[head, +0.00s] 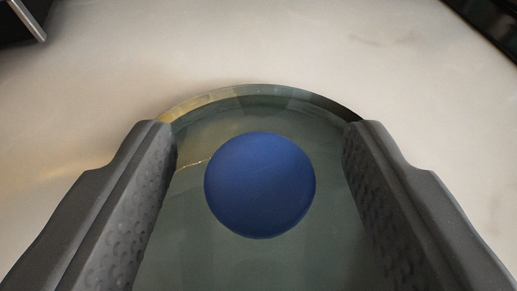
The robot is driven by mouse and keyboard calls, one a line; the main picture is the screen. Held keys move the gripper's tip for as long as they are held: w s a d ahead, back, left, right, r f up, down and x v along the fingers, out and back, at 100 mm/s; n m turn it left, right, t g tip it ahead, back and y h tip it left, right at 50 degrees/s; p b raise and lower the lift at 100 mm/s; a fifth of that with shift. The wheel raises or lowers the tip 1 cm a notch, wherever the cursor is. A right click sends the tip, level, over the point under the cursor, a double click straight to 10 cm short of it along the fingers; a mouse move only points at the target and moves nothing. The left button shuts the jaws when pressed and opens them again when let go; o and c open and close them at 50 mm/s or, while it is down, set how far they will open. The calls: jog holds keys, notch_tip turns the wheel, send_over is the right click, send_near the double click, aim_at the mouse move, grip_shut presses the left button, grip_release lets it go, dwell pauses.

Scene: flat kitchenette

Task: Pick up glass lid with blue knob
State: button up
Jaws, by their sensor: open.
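The glass lid (262,110) lies on the pale countertop in the lower middle of the head view. It is greenish and see-through, with a curved far rim. Its round blue knob (260,185) stands near the middle of the view. My gripper (260,128) is open, with one dark grey finger on each side of the knob. There is a clear gap between each finger and the knob. The fingers overlap the left and right parts of the lid in the view and hide its side edges. I cannot tell whether the fingertips touch the glass.
The pale marbled countertop (260,40) is clear beyond the lid. A dark object with a metallic edge (22,20) is at the top left corner. A black edge or appliance (490,25) cuts across the top right corner.

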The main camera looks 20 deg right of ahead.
jog(key=shift+w+d+f, duration=0.15)
jog(key=shift+w+f, duration=0.05)
jog(key=shift+w, duration=0.25)
jog(key=c, duration=1.2)
jog(key=shift+o, duration=0.2)
jog(key=shift+r, duration=0.15)
